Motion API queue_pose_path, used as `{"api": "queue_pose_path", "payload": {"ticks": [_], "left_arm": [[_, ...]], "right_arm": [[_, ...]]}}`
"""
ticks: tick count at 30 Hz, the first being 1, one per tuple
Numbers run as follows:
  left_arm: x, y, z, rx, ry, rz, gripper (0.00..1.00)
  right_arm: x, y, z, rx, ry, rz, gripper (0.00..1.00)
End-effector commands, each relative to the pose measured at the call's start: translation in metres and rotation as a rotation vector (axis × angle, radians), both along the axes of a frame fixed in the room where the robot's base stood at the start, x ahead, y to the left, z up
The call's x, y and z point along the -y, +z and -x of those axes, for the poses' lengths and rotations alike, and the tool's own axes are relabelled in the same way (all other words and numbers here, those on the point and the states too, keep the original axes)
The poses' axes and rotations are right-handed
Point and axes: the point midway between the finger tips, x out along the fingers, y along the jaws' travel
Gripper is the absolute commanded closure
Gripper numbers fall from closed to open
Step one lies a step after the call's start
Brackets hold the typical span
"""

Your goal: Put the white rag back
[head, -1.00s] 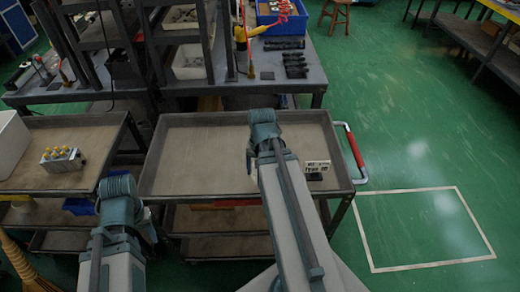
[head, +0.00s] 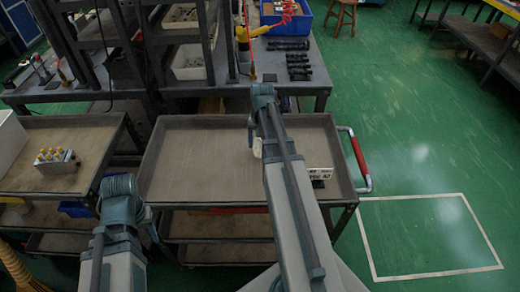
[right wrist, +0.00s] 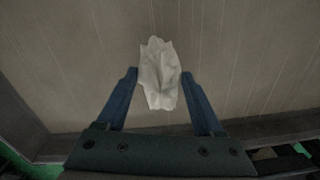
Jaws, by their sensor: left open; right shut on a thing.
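The white rag (right wrist: 160,76) is held between the blue fingertips of my right gripper (right wrist: 160,75) in the right wrist view, over the grey-brown tray surface. A small pale part of the rag (head: 257,147) shows beside my right arm in the head view. That arm reaches over the top tray of the middle cart (head: 195,165) and hides most of the gripper. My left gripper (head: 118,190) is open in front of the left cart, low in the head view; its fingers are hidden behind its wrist.
A small white labelled block (head: 318,173) lies at the tray's right front corner. A red handle (head: 358,155) sticks out on the right. A valve block with yellow caps (head: 55,161) stands on the left cart. A workbench (head: 300,88) stands behind. The tray's left part is clear.

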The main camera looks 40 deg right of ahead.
Motion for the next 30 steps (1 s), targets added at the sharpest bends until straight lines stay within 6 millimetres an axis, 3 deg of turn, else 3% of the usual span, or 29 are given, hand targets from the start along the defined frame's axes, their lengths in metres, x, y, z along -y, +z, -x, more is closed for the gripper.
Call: {"api": "queue_pose_path", "payload": {"ticks": [9, 22, 23, 27, 30], "left_arm": [[0.000, -0.036, 0.000, 0.000, 0.000, 0.000, 0.50], [0.000, -0.039, 0.000, 0.000, 0.000, 0.000, 0.50], [0.000, -0.037, 0.000, 0.000, 0.000, 0.000, 0.50], [0.000, -0.037, 0.000, 0.000, 0.000, 0.000, 0.50], [0.000, -0.037, 0.000, 0.000, 0.000, 0.000, 0.50]], "right_arm": [[0.004, -0.036, 0.003, 0.000, -0.005, 0.000, 0.76], [0.004, -0.039, 0.003, 0.000, -0.005, 0.000, 0.76], [0.004, -0.037, 0.003, 0.000, -0.005, 0.000, 0.26], [0.004, -0.037, 0.004, -0.001, -0.006, 0.001, 0.01], [0.004, -0.037, 0.004, -0.002, -0.006, 0.001, 0.01]]}}
